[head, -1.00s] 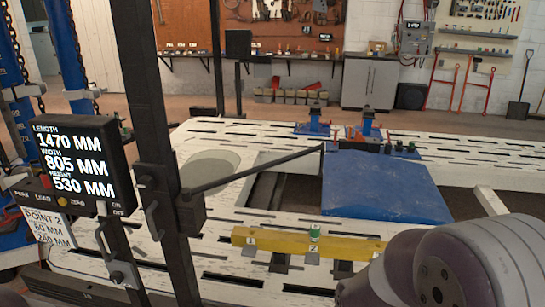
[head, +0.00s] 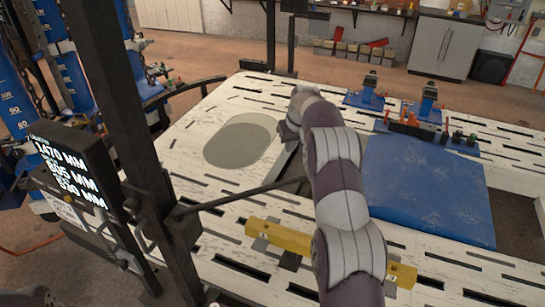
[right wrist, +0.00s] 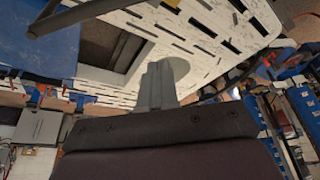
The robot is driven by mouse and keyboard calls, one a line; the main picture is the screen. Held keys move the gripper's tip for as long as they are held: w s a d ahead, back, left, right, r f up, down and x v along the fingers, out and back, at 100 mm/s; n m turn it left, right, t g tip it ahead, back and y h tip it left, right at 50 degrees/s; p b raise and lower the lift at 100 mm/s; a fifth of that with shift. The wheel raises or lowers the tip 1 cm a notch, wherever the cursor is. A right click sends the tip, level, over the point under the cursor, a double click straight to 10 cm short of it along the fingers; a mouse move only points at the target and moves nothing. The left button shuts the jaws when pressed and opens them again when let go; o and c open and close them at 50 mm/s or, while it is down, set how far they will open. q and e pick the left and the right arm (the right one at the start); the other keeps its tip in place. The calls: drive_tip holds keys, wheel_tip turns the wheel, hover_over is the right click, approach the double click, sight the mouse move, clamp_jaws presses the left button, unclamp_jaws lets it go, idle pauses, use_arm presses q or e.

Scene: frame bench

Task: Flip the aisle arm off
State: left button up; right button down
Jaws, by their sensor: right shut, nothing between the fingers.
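A black post (head: 122,110) stands at the left in the head view. A thin dark arm (head: 235,198) reaches from it to the right over the white bench, and its far end is hidden behind my right arm. A dark bar also crosses the upper left of the right wrist view (right wrist: 85,14). A display box (head: 75,172) with lit measurements is beside the post, with a handle (head: 128,260) below it. I cannot tell which part is the switch.
The white slotted bench (head: 225,105) carries a blue panel (head: 425,190), a yellow bar (head: 275,236) and blue clamps (head: 365,98). Blue posts with chains (head: 65,60) stand at the left. Open floor (head: 200,55) lies behind the bench.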

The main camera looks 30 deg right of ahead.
use_arm(q)
drive_tip(key=r+p, duration=0.1)
drive_tip(key=a+r+p, duration=0.1)
drive_tip(key=shift+s+a+r+p, duration=0.1)
drive_tip(key=shift+s+r+p, duration=0.2)
drive_tip(key=shift+s, duration=0.1)
use_arm(e)
wheel_tip(320, 180, down, 9)
drive_tip(key=s+a, duration=0.1)
drive_tip(key=shift+s+a+n, duration=0.3)
drive_tip(key=shift+a, duration=0.05)
use_arm(q)
drive_tip(key=shift+w, duration=0.1)
use_arm(e)
drive_tip(key=shift+d+f, duration=0.1)
drive_tip(key=shift+f, duration=0.05)
use_arm(q)
drive_tip(key=shift+f, duration=0.1)
